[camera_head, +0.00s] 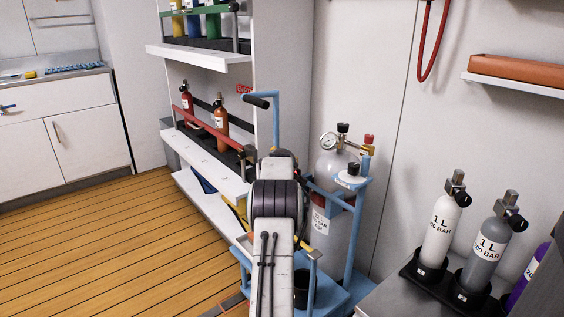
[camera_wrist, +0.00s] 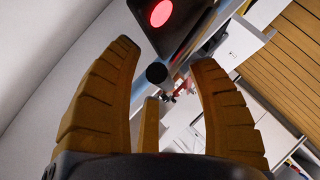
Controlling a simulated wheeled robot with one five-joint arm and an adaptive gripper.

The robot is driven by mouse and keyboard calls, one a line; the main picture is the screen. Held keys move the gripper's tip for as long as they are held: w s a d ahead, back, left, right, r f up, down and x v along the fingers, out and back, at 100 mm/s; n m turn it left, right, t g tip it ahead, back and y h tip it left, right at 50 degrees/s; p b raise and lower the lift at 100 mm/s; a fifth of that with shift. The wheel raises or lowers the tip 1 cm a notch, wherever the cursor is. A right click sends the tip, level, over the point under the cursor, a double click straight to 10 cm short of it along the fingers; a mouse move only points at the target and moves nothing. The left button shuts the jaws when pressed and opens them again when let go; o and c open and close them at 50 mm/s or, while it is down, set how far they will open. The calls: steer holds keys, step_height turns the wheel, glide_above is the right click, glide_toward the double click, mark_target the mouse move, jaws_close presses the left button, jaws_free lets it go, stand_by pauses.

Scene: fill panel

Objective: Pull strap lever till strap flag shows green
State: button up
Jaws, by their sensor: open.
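My gripper (camera_wrist: 166,60) is open in the wrist view, with its two ribbed yellow-brown fingers spread wide. A dark round knob end (camera_wrist: 156,73) shows between the fingertips; whether it is the strap lever's grip I cannot tell, and no contact shows. A black plate (camera_wrist: 149,30) with a lit red disc (camera_wrist: 161,13), apparently the strap flag, is at the top. In the head view my arm hides my gripper and the strap lever cannot be made out. A large grey cylinder (camera_head: 329,164) stands in a blue frame (camera_head: 357,215).
A black handle (camera_head: 257,101) on a blue post rises beside my arm. A white shelf rack (camera_head: 200,54) with small bottles is behind it. Bottles in black holders stand on a metal counter (camera_head: 400,296) at right. Wood floor (camera_head: 100,240) is clear at left.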

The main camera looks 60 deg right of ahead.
steer(key=shift+c, duration=0.4)
jaws_close()
stand_by(0.4)
